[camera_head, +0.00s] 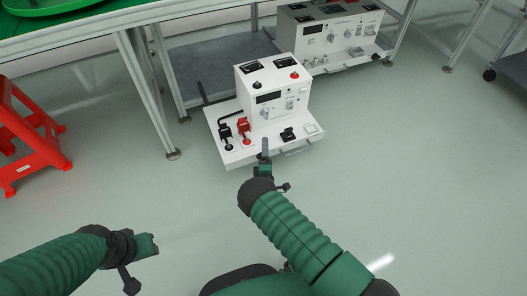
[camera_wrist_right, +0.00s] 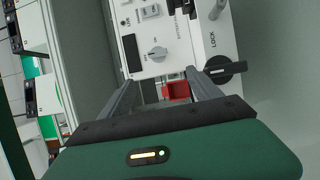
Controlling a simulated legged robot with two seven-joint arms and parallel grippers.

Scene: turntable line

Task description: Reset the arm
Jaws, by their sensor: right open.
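My right gripper (camera_head: 265,150) hangs just in front of the white tester's base, near its front edge. In the right wrist view its two grey fingers (camera_wrist_right: 163,88) are spread apart, with a small red part (camera_wrist_right: 176,92) showing between and beyond them. I cannot tell whether they touch anything. My right arm comes in from the bottom right. My left gripper (camera_head: 148,245) is at the lower left, over bare floor; its fingers are not clear. The white tester (camera_head: 262,105) has a panel with knobs and a display, and red and black clamps on its base.
A green-topped table (camera_head: 100,18) is at the upper left. A red stool (camera_head: 30,135) stands at the left edge. The floor (camera_head: 420,170) at the right is open.

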